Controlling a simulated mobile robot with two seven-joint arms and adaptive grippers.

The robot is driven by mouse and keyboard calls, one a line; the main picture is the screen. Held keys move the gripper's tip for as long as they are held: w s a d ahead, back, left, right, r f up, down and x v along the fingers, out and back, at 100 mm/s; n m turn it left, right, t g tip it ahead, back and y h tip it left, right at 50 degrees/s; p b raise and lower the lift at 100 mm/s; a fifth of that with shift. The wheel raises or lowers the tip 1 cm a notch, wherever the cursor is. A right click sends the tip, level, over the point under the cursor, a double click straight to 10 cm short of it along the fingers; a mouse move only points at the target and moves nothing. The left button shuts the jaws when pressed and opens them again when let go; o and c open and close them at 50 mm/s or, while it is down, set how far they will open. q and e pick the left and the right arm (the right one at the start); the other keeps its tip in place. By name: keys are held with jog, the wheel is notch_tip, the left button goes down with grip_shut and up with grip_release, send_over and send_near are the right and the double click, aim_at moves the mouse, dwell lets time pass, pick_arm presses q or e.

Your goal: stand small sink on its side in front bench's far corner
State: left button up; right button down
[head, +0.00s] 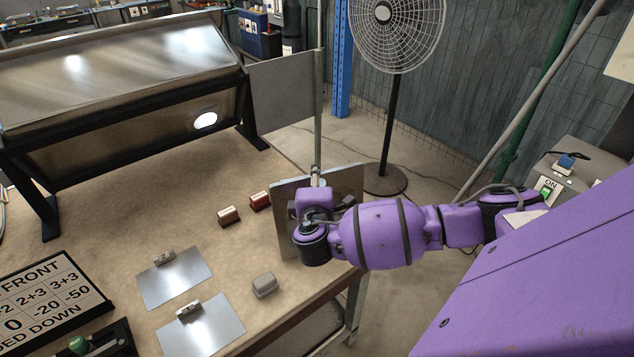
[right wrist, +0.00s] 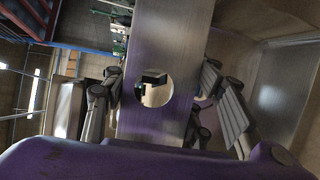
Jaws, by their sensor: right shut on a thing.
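The small sink (head: 280,222) is a brushed-metal piece standing upright on its edge at the right side of the bench (head: 235,185), by its far right corner. In the right wrist view the sink (right wrist: 160,40) is a metal face with a round drain hole. My right gripper (head: 318,200) reaches in from the right and covers much of the sink. Its fingers sit on either side of the metal in the right wrist view (right wrist: 162,105), shut on it. Whether the sink's lower edge touches the bench is hard to tell. My left gripper is out of view.
A large steel unit (head: 110,70) on black legs fills the bench's back left. A red block (head: 260,200), brown block (head: 229,216) and grey block (head: 264,285) lie near the sink. Two metal plates (head: 175,278) lie in front. A fan (head: 390,100) stands beyond the bench.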

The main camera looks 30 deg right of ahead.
jog(key=c, duration=0.9)
grip_release()
jog(key=shift+r, duration=0.2)
jog(key=shift+o, duration=0.9)
jog(key=shift+f, duration=0.1)
jog(key=shift+s+a+f, duration=0.1)
jog(key=shift+f, duration=0.05)
jog(key=shift+s+a, duration=0.1)
jog(key=shift+s, duration=0.05)
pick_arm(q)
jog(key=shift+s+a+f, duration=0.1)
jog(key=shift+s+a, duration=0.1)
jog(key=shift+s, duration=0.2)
pick_arm(e)
jog(key=v, duration=1.1)
jog(key=shift+s+r, duration=0.2)
jog(key=shift+r, duration=0.1)
jog(key=shift+a, duration=0.1)
